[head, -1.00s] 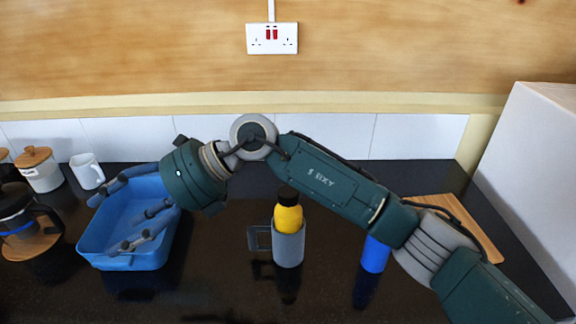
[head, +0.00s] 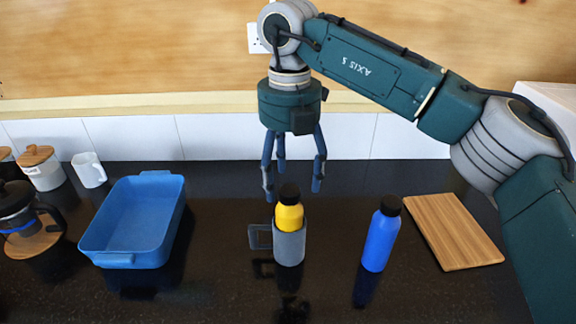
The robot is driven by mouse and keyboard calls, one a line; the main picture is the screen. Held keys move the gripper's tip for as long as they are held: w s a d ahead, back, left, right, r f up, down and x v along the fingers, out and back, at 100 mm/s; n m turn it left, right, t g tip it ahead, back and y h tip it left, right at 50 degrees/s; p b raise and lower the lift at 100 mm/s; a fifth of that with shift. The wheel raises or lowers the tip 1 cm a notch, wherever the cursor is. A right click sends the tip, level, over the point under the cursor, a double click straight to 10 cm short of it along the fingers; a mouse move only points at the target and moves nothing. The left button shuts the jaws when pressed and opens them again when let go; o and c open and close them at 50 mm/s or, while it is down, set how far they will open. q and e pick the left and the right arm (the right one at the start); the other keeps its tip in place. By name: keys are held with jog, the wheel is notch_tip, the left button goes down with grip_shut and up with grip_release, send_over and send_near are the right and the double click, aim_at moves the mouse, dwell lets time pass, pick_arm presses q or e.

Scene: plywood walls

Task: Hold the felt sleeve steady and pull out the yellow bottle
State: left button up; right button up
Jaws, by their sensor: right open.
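The yellow bottle (head: 289,217) with a black cap stands upright in the grey felt sleeve (head: 290,247) on the dark counter. Its lower part is hidden inside the sleeve. A dark square loop or handle shows at the sleeve's left side. My right gripper (head: 292,190) points down above and just behind the bottle, with its fingers spread and nothing between them. I cannot tell how far its fingertips are from the cap. My left gripper is not in view.
A blue bottle (head: 381,235) stands to the right, beside a wooden board (head: 453,232). An empty blue tub (head: 133,259) sits at the left. The front counter is clear.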

aim_at(289, 211)
notch_tip(289, 211, down, 10)
jog(key=shift+r, duration=0.2)
jog(key=c, duration=1.6)
jog(key=o, duration=1.6)
jog(key=shift+r, duration=4.05)
